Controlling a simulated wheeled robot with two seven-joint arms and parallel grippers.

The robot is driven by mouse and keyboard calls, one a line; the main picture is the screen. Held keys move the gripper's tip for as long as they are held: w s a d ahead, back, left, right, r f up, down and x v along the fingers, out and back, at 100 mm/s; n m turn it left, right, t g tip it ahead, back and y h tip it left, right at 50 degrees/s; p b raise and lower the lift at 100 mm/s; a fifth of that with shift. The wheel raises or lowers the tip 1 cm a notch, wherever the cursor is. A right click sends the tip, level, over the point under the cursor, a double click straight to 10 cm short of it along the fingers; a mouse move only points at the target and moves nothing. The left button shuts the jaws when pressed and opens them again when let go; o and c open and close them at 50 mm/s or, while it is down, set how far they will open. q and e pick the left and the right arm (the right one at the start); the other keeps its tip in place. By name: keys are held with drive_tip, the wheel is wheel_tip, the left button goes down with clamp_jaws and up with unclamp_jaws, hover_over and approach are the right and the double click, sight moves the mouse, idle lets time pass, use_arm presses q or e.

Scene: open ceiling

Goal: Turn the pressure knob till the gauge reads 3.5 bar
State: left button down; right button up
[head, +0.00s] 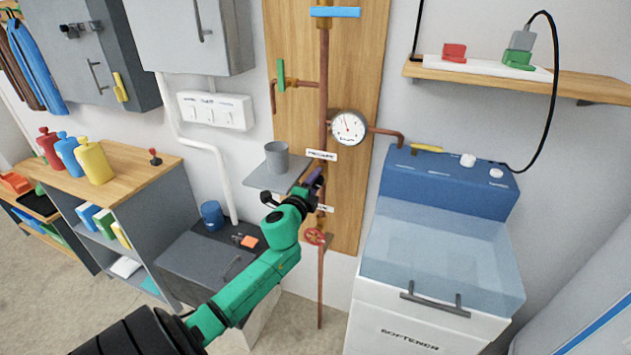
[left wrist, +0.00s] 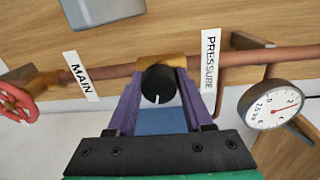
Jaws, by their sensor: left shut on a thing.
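The pressure knob (left wrist: 157,84) is black with a white mark and sits on a brass body on the copper pipe, between the PRESSURE label (left wrist: 211,62) and the MAIN label (left wrist: 81,77). My left gripper (head: 316,183) is shut on the knob, with one purple finger on each side of it. The gripper hides the knob in the head view. The round white gauge (head: 348,127) is to the upper right of the gripper; it also shows in the left wrist view (left wrist: 272,104). Its red needle is visible, but I cannot read an exact value. My right gripper is not in view.
A red valve wheel (head: 315,236) is below the gripper on the pipe. A grey cup (head: 277,157) stands on a small shelf (head: 263,179) close to the left. The blue-topped softener (head: 440,190) stands at the right. A green-handled valve (head: 281,75) is above.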

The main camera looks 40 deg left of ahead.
use_arm(q)
drive_tip(key=shift+f+m, duration=0.2)
drive_tip(key=shift+m, duration=1.3)
drive_tip(key=shift+c, duration=1.7)
unclamp_jaws()
drive_tip(key=shift+r, duration=0.1)
drive_tip(key=b+v, duration=0.1)
drive_tip(key=v, duration=1.3)
drive_tip(key=shift+s+d, duration=0.15)
drive_tip(key=shift+s, duration=0.1)
